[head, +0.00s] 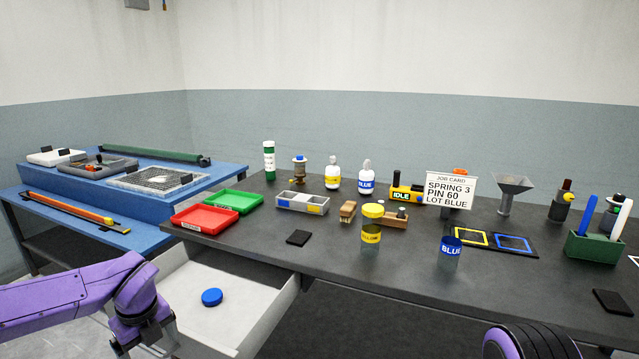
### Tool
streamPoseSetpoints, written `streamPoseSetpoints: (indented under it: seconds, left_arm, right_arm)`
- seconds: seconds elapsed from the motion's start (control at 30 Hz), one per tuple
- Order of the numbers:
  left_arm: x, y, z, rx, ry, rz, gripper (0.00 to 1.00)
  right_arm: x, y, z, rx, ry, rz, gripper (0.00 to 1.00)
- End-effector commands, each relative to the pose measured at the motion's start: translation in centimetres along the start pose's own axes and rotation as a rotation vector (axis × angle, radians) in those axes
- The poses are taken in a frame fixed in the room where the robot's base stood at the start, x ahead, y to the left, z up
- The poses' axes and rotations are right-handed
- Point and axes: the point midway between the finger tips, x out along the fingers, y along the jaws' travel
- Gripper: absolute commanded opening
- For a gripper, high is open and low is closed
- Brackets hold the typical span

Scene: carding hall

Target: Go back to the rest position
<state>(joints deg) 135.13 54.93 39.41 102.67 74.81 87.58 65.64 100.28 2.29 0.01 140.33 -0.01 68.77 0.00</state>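My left arm comes in from the left, purple, and its gripper (146,338) hangs at the bottom left, in front of an open white drawer (245,335). Its fingertips are cut off by the lower edge, so I cannot tell whether it is open or shut. My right gripper is not in view; only a purple and black part of my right arm shows at the bottom right. A round blue lid (212,297) lies in the drawer, apart from my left gripper.
The dark table (330,255) holds a yellow-lidded jar (371,238), a lidless blue-labelled jar (449,254), a red tray (206,219), a green tray (233,201), a job card (450,189) and several bottles. A blue bench (150,235) stands left. The drawer juts out in front.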

Motion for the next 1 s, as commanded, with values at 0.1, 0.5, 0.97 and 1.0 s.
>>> streamPoseSetpoints:
  seconds: [0.1, 0.5, 0.97, 1.0]
  left_arm:
    - [1.7, 0.0, 0.1, 0.317, -0.134, 0.041, 0.89]
    - [17.1, 6.0, -13.5, 2.470, -0.400, 0.527, 0.89]
    - [22.7, 23.3, -26.0, -2.759, -0.004, -0.288, 0.89]
    - [22.7, 23.3, -26.0, -2.761, -0.004, -0.288, 0.89]
  right_arm:
    - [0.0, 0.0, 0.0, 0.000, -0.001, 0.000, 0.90]
    - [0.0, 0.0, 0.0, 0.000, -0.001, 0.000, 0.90]
    - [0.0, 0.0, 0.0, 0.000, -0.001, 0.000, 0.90]
    - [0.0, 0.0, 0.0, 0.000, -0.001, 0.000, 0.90]
